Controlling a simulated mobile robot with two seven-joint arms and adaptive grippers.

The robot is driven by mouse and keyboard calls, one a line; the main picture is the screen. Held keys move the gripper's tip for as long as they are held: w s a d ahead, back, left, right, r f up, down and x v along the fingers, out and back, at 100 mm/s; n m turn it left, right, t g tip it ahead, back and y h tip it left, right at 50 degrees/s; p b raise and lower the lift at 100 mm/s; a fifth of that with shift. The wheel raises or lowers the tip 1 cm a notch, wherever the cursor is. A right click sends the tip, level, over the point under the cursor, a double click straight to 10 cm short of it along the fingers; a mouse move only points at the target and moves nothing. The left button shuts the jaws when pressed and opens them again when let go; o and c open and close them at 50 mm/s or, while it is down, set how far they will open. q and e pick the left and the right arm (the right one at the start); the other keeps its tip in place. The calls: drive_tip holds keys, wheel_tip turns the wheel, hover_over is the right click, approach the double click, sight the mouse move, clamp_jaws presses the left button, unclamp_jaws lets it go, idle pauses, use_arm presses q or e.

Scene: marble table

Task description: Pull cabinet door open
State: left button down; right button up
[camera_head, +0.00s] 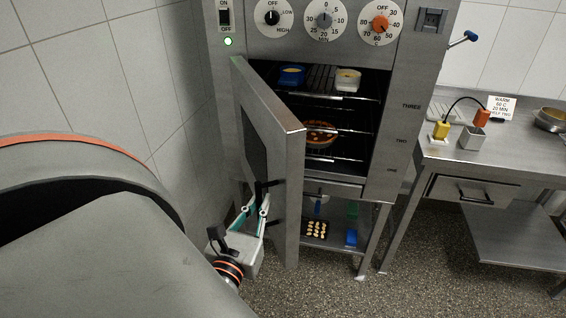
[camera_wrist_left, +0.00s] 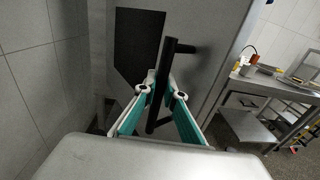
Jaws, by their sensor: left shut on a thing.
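The steel cabinet door (camera_head: 287,185) stands ajar, hinged on its left side, with the lit interior showing to its right. Its dark window faces left toward my arm. The black bar handle (camera_wrist_left: 165,85) is on the door's outer face and runs nearly upright in the left wrist view. My left gripper (camera_head: 258,208) is at the handle, low on the door. In the left wrist view its teal-lined fingers (camera_wrist_left: 160,92) are shut around the bar. In the head view the handle is partly hidden by the fingers. My right gripper is not in view.
Inside the cabinet are wire shelves with a blue dish (camera_head: 291,76), a pale dish (camera_head: 347,79) and a pie (camera_head: 319,133). A tiled wall (camera_head: 110,75) is close on the left. A steel table (camera_head: 500,150) stands at right. Speckled floor (camera_head: 330,295) in front is clear.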

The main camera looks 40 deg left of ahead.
use_arm(q)
drive_tip(key=shift+s+a, duration=0.85)
drive_tip(key=shift+s, duration=0.2)
drive_tip(key=shift+s+a, duration=0.8)
drive_tip(key=shift+s, duration=0.25)
drive_tip(key=c, duration=2.1)
unclamp_jaws()
drive_tip(key=v, duration=1.2)
